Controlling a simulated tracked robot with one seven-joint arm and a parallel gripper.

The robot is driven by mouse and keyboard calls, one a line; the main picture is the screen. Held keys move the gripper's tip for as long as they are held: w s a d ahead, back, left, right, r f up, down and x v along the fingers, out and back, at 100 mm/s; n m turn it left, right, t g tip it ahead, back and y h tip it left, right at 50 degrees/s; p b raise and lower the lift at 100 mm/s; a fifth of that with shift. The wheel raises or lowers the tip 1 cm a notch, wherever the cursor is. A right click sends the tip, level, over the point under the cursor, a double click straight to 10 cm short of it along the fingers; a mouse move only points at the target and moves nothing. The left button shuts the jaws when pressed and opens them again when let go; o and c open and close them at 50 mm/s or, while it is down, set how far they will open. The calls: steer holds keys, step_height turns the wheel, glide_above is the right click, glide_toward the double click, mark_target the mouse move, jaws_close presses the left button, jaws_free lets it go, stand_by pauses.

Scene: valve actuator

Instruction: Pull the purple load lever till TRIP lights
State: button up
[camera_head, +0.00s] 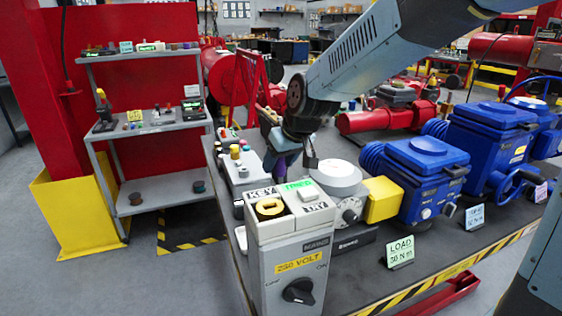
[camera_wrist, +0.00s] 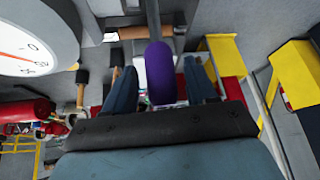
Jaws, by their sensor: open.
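The purple load lever (camera_wrist: 160,72) has a rounded purple grip on a grey rod. In the wrist view the grip lies between the two fingers of my gripper (camera_wrist: 159,84), which is open with a visible gap on each side. In the head view my gripper (camera_head: 287,150) is over the bench behind the switch box, and the lever is mostly hidden by it. The switch box (camera_head: 285,265) carries KEY and TRY labels and a bright green label (camera_head: 297,185) whose small text looks like TRIP; I cannot tell whether it is lit.
A round dial gauge (camera_head: 336,178) stands right beside my gripper; it also fills the upper left of the wrist view (camera_wrist: 30,40). A yellow block (camera_head: 382,199) and blue actuators (camera_head: 425,180) stand to the right. A LOAD card (camera_head: 400,251) stands near the bench's front edge.

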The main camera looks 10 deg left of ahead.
steer(key=v, duration=1.3)
steer(key=shift+r, duration=0.25)
steer(key=shift+c, duration=0.2)
